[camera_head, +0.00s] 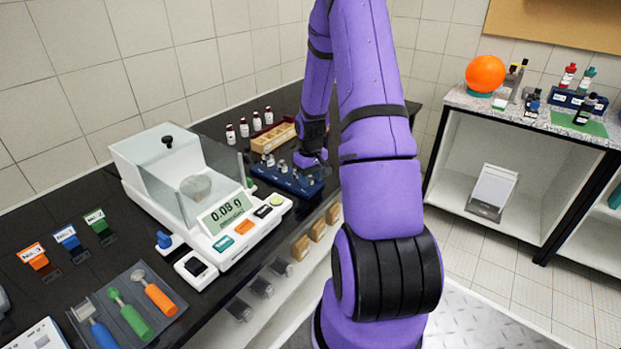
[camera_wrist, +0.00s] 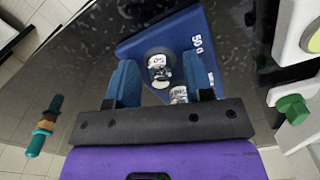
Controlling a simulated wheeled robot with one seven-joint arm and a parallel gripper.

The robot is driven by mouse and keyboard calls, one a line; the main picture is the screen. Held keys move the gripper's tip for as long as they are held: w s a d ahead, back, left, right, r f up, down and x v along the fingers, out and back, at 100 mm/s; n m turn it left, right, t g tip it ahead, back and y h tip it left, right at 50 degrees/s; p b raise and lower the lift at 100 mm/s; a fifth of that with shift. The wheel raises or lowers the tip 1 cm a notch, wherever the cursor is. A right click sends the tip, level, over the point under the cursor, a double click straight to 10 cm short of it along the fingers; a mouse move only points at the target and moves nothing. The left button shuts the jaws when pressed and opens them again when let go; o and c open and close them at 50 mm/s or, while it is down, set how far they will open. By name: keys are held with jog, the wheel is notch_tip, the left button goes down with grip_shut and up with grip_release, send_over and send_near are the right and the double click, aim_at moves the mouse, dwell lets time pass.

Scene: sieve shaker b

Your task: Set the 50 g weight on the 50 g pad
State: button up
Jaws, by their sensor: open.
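A blue weight rack (camera_head: 288,182) stands on the black bench, right of the balance, with small metal weights on it. In the wrist view the rack (camera_wrist: 152,42) carries a white "50 G" marking (camera_wrist: 196,43). One shiny weight (camera_wrist: 158,68) stands near that marking, between my fingers in the picture; a dark round pad shows around it. A second weight (camera_wrist: 179,95) is partly hidden behind my gripper; I cannot read their labels surely. My gripper (camera_wrist: 160,62) is open, its blue fingers on either side of the first weight. In the head view my gripper (camera_head: 311,160) is over the rack's right end.
A wooden block (camera_head: 273,137) and several small bottles (camera_head: 256,121) stand behind the rack. A tray of coloured tools (camera_head: 130,305) lies at the front left.

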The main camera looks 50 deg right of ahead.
aim_at(311, 177)
notch_tip(311, 177, up, 12)
jog(key=s+a+r+n+t+h, duration=0.1)
jog(key=s+a+r+t, duration=0.15)
jog(key=a+r, duration=1.45)
jog(key=s+a+r+t, duration=0.1)
jog(key=s+a+r, duration=0.3)
jog(key=s+a, duration=0.3)
jog(key=s+a+r+n+t+y, duration=0.1)
jog(key=s+a+r, duration=0.3)
jog(key=s+a, duration=0.3)
jog(key=shift+s+n+t, duration=0.3)
jog(key=shift+s+t, duration=0.05)
jog(key=shift+s, duration=0.75)
jog(key=shift+r, duration=0.1)
